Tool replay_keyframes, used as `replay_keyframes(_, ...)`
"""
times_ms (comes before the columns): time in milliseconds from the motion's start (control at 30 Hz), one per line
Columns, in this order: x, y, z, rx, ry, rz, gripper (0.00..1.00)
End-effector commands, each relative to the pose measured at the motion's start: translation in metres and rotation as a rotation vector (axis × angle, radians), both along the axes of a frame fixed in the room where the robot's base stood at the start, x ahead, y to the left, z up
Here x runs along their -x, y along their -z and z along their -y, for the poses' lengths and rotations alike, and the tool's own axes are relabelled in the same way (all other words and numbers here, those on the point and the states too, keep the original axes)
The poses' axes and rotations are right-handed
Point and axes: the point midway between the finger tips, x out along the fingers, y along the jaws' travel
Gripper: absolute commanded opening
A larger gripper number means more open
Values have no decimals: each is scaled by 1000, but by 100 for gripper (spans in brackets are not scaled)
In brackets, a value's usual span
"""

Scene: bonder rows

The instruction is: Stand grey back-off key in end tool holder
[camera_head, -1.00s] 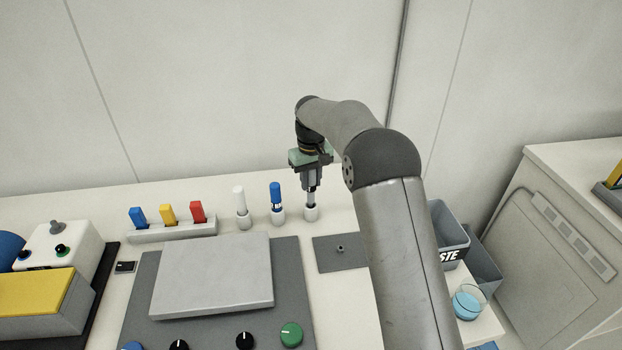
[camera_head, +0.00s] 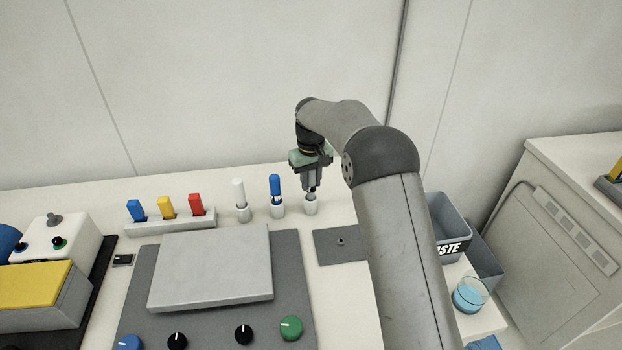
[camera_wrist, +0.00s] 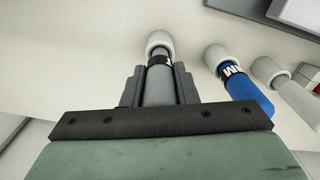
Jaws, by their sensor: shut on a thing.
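The grey back-off key (camera_wrist: 160,84) is upright between the jaws of my gripper (camera_wrist: 160,88), which is shut on it. The key's lower end is in the mouth of the white end tool holder (camera_wrist: 160,42), the rightmost of three in the head view (camera_head: 311,208). A black band with a white mark shows on the key just at the holder's rim. In the head view my gripper (camera_head: 312,188) is right above that holder and hides most of the key. How deep the key sits is hidden.
A blue-handled tool (camera_head: 274,188) and a white tool (camera_head: 239,194) stand in the holders to the left. A rack of blue, yellow and red pieces (camera_head: 170,226) is further left. A grey plate (camera_head: 340,245) with a small peg lies in front; a waste bin (camera_head: 447,225) is at right.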

Motion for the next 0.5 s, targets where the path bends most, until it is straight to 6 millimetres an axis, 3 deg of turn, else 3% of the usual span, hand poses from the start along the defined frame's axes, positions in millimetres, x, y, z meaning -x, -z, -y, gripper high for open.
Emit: replay_keyframes(500,0,15,0,0,0,0,0)
